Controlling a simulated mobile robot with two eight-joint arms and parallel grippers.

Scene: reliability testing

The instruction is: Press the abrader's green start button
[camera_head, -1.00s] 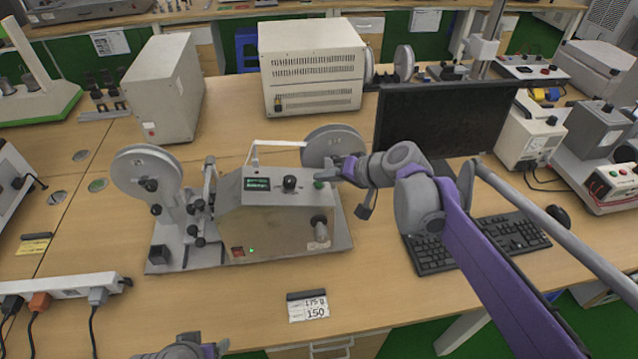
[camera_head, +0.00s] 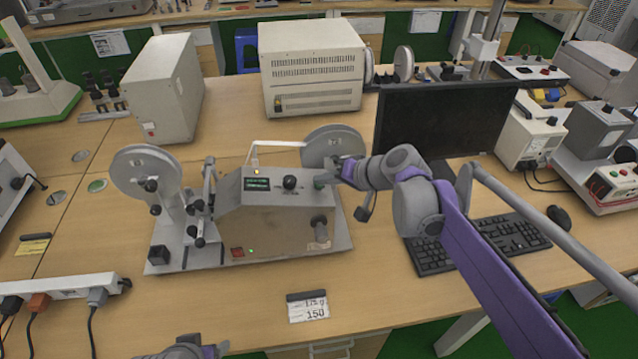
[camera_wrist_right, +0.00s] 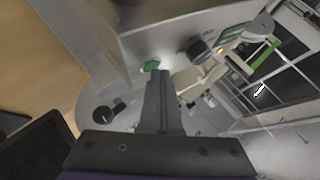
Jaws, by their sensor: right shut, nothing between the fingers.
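The abrader (camera_head: 265,225) stands on the bench, with a sloped panel holding a small green display (camera_head: 257,184) and a black knob (camera_head: 290,182). Its green start button (camera_head: 318,184) is at the panel's right end, partly covered by my right gripper (camera_head: 328,180). In the right wrist view the green button (camera_wrist_right: 151,65) shows just beyond the tips of my shut, empty fingers (camera_wrist_right: 160,76). The tips are at the button; I cannot tell whether they touch it. A small yellow-orange lamp (camera_head: 256,172) glows above the display. Part of my left gripper (camera_head: 185,348) shows at the bottom edge, its jaws unclear.
A dark monitor (camera_head: 440,125) and a keyboard (camera_head: 475,245) stand to the right of the abrader, near my right arm. A power strip (camera_head: 60,287) lies at left. A label card (camera_head: 308,308) lies in front. Bench around the card is clear.

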